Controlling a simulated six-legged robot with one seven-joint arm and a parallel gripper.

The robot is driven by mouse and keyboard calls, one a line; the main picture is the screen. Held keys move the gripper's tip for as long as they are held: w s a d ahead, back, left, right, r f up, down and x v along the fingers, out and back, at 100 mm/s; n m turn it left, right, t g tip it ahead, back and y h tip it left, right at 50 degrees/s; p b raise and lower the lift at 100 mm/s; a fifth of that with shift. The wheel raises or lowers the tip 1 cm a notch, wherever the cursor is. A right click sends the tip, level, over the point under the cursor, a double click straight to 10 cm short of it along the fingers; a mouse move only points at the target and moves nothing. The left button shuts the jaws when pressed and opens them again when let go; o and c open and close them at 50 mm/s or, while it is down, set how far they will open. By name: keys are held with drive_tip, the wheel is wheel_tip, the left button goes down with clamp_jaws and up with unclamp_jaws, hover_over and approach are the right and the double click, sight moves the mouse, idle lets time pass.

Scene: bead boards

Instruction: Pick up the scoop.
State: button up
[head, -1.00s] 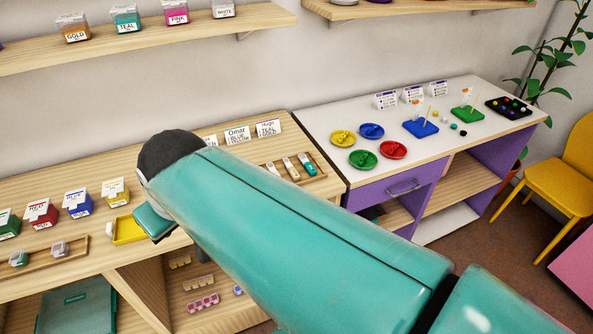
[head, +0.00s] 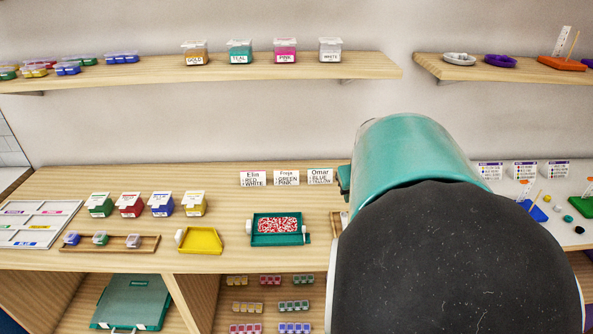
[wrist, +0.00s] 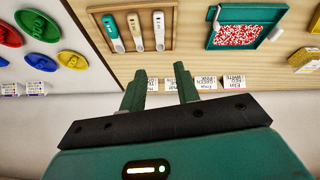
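The teal tray also shows at the top of the wrist view (wrist: 212,43). A pale yellow shape at that view's right edge may be the scoop, but I cannot tell. My gripper (wrist: 160,80) has its two fingers apart with nothing between them.
Lidded bead jars (head: 130,205) stand behind a wooden rack (head: 145,243) left of the scoop. Name cards (head: 287,178) stand behind the teal tray. A wooden tray (wrist: 170,48) holds three slim tools. Coloured dishes (wrist: 30,22) sit on the white table. Shelves (head: 140,73) run above.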

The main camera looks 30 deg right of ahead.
drive_tip(key=s+d+f+m, duration=0.25)
drive_tip(key=s+d, duration=0.35)
drive_tip(key=d, duration=0.4)
drive_tip(key=shift+n, duration=0.25)
drive_tip(key=x, duration=0.9)
drive_tip(key=shift+s+a+f, duration=0.2)
drive_tip(key=shift+s+a, duration=0.1)
drive_tip(key=shift+a, duration=0.05)
drive_tip(key=shift+a+x, duration=0.1)
drive_tip(key=shift+x, duration=1.25)
drive_tip(key=shift+a+x, duration=0.15)
drive_tip(key=shift+x, duration=1.2)
drive_tip(key=shift+s, duration=0.2)
drive_tip(key=shift+c, duration=0.3)
clamp_jaws()
